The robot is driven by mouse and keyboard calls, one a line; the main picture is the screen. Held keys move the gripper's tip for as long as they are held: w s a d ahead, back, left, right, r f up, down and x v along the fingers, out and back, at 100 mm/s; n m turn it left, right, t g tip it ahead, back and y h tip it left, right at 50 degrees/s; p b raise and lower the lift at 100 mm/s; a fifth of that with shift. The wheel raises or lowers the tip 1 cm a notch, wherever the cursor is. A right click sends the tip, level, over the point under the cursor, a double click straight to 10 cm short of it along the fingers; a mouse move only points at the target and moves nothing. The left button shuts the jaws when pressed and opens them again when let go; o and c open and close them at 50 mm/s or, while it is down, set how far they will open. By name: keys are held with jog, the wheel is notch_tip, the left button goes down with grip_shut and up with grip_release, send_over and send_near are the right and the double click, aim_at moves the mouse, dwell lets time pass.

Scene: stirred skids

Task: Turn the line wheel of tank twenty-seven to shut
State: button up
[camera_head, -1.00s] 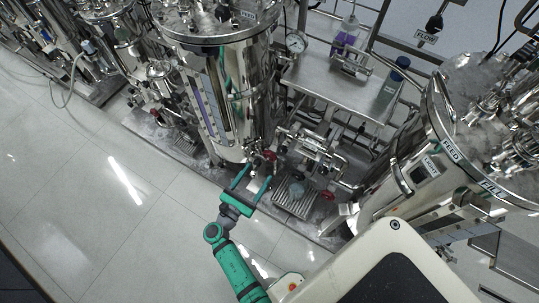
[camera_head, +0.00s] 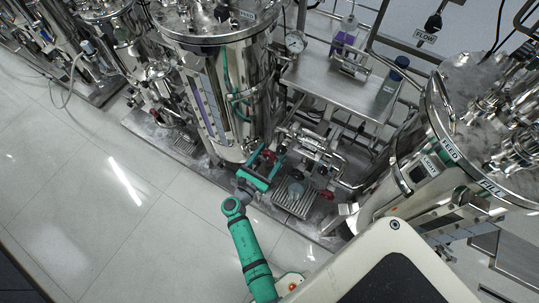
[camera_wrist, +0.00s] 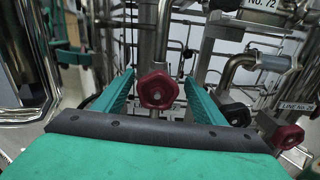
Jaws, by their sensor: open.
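A dark red line wheel (camera_wrist: 158,90) sits on a vertical steel pipe in the middle of the wrist view. The same wheel shows small in the head view (camera_head: 269,156), at the foot of the big steel tank (camera_head: 232,95). My gripper (camera_head: 268,151) is open, with its green fingers on either side of this wheel; in the wrist view (camera_wrist: 158,88) I see a gap on each side. A second red wheel (camera_wrist: 288,136) is to the right, beside a tag (camera_wrist: 297,106) reading "LINE No. 2" with its end unclear. No number twenty-seven is readable.
Pipes and a black knob (camera_wrist: 236,114) stand close to the right finger. A plate reading "No. 72" (camera_wrist: 262,5) is above. Another red handle (camera_head: 327,194) and a drain grate (camera_head: 297,201) lie right of my gripper. Open floor (camera_head: 110,210) is on the left.

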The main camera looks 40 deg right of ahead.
jog(key=shift+a, duration=0.1)
jog(key=c, duration=1)
jog(key=shift+c, duration=0.2)
